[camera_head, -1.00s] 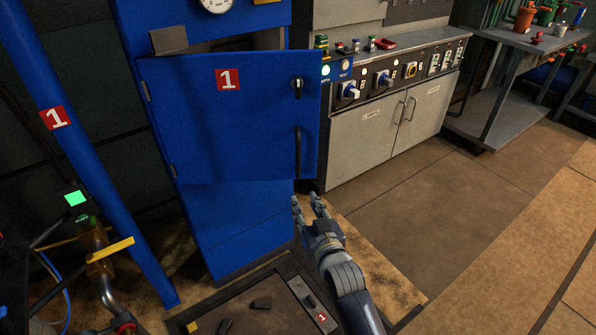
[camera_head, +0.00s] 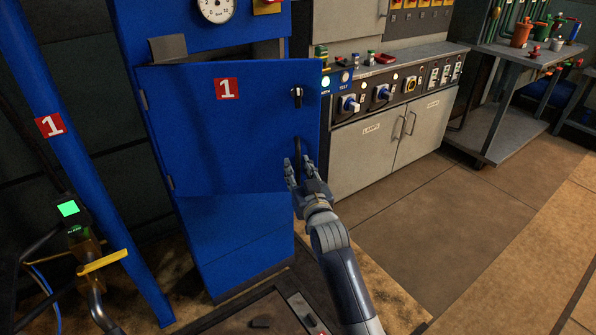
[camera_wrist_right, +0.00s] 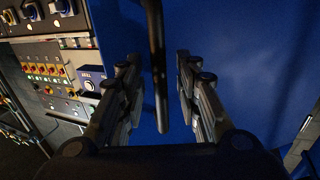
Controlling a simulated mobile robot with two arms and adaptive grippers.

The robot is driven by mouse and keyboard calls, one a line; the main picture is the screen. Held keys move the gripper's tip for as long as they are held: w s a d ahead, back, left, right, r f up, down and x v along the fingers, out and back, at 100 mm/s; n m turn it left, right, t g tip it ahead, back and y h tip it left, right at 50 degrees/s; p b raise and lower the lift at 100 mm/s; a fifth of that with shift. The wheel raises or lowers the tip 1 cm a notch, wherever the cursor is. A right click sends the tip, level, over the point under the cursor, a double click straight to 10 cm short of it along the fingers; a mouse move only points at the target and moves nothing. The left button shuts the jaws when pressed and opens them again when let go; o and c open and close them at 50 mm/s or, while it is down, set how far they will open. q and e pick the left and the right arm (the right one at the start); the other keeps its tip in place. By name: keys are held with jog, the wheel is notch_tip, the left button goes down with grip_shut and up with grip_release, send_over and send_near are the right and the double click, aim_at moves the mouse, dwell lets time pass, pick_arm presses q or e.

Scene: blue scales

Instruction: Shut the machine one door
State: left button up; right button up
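The blue machine one door (camera_head: 232,130) carries a red label with a 1 and stands partly open, with a dark gap along its top. A black knob (camera_head: 296,95) and a dark vertical handle (camera_head: 297,148) are near its right edge. My right gripper (camera_head: 300,168) is at the handle's lower end. In the right wrist view, my right gripper (camera_wrist_right: 160,95) is open with the handle (camera_wrist_right: 158,60) between its fingers, and neither finger visibly touches it. My left gripper is not in view.
A grey control cabinet (camera_head: 395,130) with switches stands to the right of the door. A blue pipe (camera_head: 75,170) and a green-lit device (camera_head: 68,209) are at left. A low dark panel (camera_head: 262,318) lies in front. The brown floor at right is clear.

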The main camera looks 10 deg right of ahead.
jog(key=shift+w, duration=0.25)
grip_shut()
jog(key=shift+w, duration=0.1)
